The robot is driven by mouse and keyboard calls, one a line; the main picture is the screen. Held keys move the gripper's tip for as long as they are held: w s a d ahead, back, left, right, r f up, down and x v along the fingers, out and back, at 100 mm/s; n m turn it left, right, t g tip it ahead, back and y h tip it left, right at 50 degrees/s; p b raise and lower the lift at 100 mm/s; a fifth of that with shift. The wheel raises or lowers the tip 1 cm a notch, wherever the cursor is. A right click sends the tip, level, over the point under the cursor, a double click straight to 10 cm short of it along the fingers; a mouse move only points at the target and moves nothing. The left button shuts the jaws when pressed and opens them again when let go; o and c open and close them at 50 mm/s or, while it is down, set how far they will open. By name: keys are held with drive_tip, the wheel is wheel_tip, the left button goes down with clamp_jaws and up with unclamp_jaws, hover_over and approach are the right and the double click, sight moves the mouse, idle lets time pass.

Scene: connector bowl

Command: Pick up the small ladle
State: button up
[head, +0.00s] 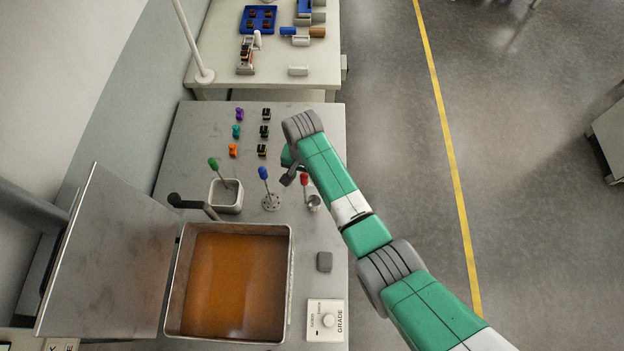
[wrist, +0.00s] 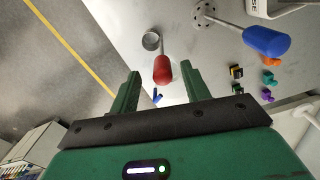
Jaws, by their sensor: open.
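The small ladle has a red handle (head: 304,179) and a small metal cup (head: 314,203), near the right edge of the grey table. In the wrist view its red handle (wrist: 162,70) points toward me, with the round cup (wrist: 151,41) beyond it. My gripper (wrist: 160,80) is open, and the handle appears between its two green fingertips; I cannot tell how far below them it is. In the head view my gripper (head: 292,176) is just left of the red handle, partly hidden by my arm.
A blue-handled skimmer (head: 264,174) stands close to the left. A green-handled tool (head: 214,164) stands in a square pot (head: 227,196). An open vat of orange liquid (head: 180,300) is nearer. Small connectors (head: 263,131) lie at the back.

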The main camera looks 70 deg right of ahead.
wheel_tip(320, 180, down, 3)
drive_tip(key=shift+w+d+f, duration=0.1)
drive_tip(key=shift+w+f, duration=0.05)
clamp_jaws()
